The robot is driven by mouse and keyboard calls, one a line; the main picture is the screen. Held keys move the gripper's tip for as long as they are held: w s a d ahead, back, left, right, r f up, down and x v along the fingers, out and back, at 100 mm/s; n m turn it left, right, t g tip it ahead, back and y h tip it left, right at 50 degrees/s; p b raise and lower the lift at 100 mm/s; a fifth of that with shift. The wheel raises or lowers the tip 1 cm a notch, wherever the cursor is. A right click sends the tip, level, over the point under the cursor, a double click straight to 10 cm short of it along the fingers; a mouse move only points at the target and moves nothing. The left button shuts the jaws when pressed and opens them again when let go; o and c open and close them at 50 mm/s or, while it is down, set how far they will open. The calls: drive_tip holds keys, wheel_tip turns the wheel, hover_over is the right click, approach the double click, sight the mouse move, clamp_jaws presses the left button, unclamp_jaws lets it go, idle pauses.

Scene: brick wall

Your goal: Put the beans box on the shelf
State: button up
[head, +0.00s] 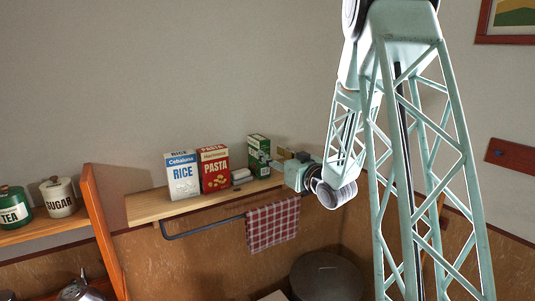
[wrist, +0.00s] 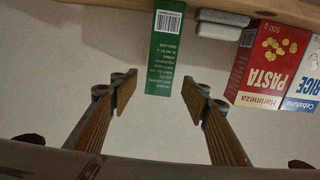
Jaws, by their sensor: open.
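The green box (head: 259,155), whose front name I cannot read, stands upright at the right part of the wooden wall shelf (head: 150,207). My gripper (head: 275,162) is at the box's right front in the head view. In the wrist view my gripper (wrist: 158,90) is open, with one finger on each side of the box's upper end and visible gaps between. The shelf's edge (wrist: 120,8) runs along the top there.
A red pasta box (head: 214,170) and a white rice box (head: 182,176) stand on the shelf to the left. A small grey-white item (head: 241,175) lies between pasta and green box. A checked towel (head: 273,226) hangs from the rail below. An orange upright (head: 103,230) bounds the left.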

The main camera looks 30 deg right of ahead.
drive_tip(key=shift+s, duration=0.7)
drive_tip(key=shift+r, duration=0.1)
idle(0.4)
drive_tip(key=s+a+r+g+h, duration=0.1)
drive_tip(key=s+a+r+g, duration=0.2)
drive_tip(key=s, duration=0.4)
drive_tip(key=s+a+r+m+g+h, duration=0.1)
drive_tip(key=s+a+r+g, duration=0.1)
drive_tip(key=s+a, duration=0.35)
drive_tip(key=s+a+r+g+h, duration=0.2)
drive_tip(key=s+g, duration=0.1)
drive_tip(key=s, duration=0.5)
drive_tip(key=s+a+f+g, duration=0.1)
drive_tip(key=s+a, duration=0.3)
drive_tip(key=s, duration=0.8)
drive_tip(key=s+a+f+g+y, duration=0.1)
drive_tip(key=s+a+g, duration=0.2)
drive_tip(key=s, duration=1)
drive_tip(key=s+a+f+g+y, duration=0.1)
drive_tip(key=s+a, duration=0.5)
drive_tip(key=s, duration=0.7)
drive_tip(key=shift+a+f+g, duration=0.15)
drive_tip(key=shift+a+g, duration=0.25)
drive_tip(key=shift+g, duration=0.1)
drive_tip(key=shift+o, duration=0.3)
drive_tip(key=shift+w, duration=0.15)
